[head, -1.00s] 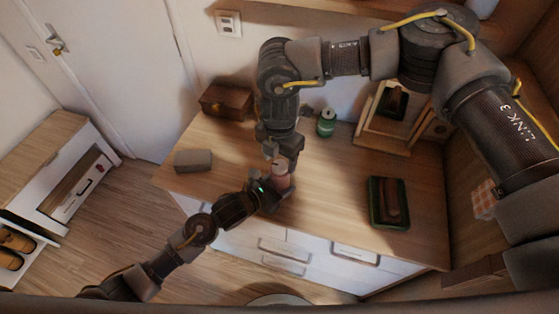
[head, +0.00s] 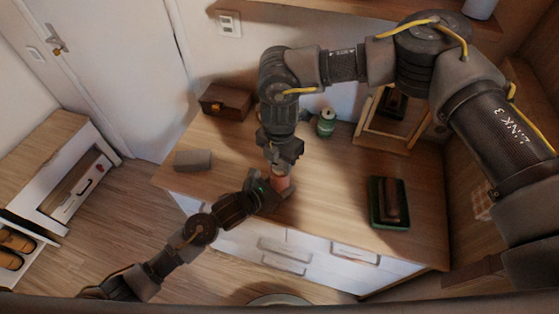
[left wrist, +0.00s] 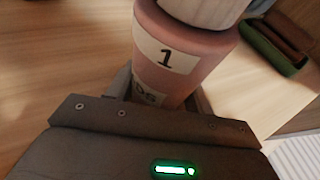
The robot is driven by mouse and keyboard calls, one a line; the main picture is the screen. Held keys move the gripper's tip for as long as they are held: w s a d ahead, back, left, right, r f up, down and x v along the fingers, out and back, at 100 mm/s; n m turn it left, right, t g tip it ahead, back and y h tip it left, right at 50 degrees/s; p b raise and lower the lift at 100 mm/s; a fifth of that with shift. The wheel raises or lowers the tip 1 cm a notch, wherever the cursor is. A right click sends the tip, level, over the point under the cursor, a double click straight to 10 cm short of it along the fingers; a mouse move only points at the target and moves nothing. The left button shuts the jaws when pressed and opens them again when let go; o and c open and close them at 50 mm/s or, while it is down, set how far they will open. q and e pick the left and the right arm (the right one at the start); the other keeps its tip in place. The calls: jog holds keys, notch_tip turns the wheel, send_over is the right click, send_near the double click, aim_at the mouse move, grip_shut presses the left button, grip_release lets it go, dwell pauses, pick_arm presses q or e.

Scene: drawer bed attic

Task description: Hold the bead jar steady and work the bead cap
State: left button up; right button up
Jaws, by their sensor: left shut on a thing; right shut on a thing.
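The bead jar (head: 281,184) is a small pinkish jar near the front edge of the dresser top. In the left wrist view the jar (left wrist: 180,62) fills the middle, with a white label reading "1" and part of a word. My left gripper (head: 272,191) is shut around the jar from the left. The pale bead cap (left wrist: 205,9) sits at the jar's top, cut by the picture edge. My right gripper (head: 279,166) reaches down from above and is shut on the cap, mostly hiding it in the head view.
On the dresser top (head: 330,205) stand a brown chest (head: 226,101), a grey block (head: 193,160), a green jar (head: 326,123), a framed mirror (head: 384,122) and a green tray (head: 376,212) holding a brown object. The wood between the jar and tray is clear.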

aim_at(280, 166)
jog(key=shift+n, duration=0.3)
jog(key=n, duration=0.3)
jog(key=shift+n, duration=2.6)
jog(key=o, duration=1)
notch_tip(280, 166, up, 12)
